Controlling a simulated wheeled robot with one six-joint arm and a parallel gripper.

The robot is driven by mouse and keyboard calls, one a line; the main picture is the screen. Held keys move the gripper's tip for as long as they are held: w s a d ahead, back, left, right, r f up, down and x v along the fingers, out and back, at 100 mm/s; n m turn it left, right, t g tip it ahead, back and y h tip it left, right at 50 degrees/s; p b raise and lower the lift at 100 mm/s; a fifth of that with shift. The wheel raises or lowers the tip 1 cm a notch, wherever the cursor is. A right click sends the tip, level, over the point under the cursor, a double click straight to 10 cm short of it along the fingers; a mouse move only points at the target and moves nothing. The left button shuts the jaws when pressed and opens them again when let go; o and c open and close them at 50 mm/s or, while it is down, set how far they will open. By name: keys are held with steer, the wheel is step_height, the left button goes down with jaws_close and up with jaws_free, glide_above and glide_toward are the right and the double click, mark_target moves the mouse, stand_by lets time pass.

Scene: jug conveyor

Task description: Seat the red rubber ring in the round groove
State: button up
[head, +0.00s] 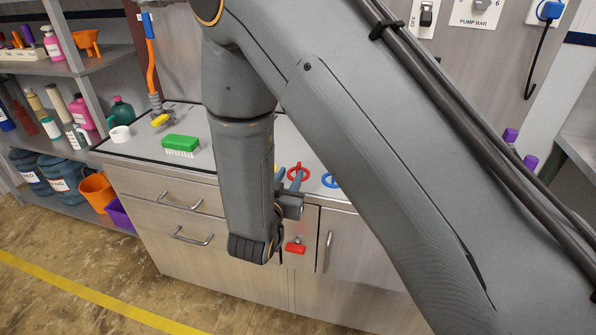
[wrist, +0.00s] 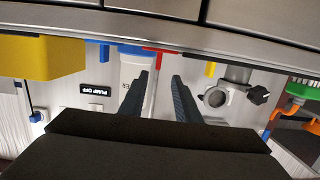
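A red ring (head: 308,174) shows in the head view on the grey counter, partly covered by my gripper. My gripper (head: 288,170) is at the counter's front edge, and one finger overlaps the ring in the picture. I cannot tell whether they touch. In the wrist view my gripper (wrist: 159,77) has its two dark fingers apart with nothing held between them. A red piece (wrist: 160,50) shows beyond the fingertips there; I cannot tell whether it is the ring. I cannot make out the round groove in either view.
A blue ring (head: 325,180) lies right of the red one, partly behind my arm. A green brush (head: 181,143) and a white cup (head: 120,134) stand on the counter's left. A red handle (head: 296,247) sticks out from the cabinet front. My arm hides much of the counter.

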mark_target(297, 167)
steer(key=x, duration=0.1)
steer(key=p+x, duration=0.1)
steer(key=x, duration=0.1)
steer(key=shift+w+d, duration=0.15)
steer(key=shift+d, duration=0.15)
steer(key=shift+p+x, duration=1.1)
steer(key=shift+x, duration=1.2)
steer(key=shift+f, duration=0.15)
jaws_close()
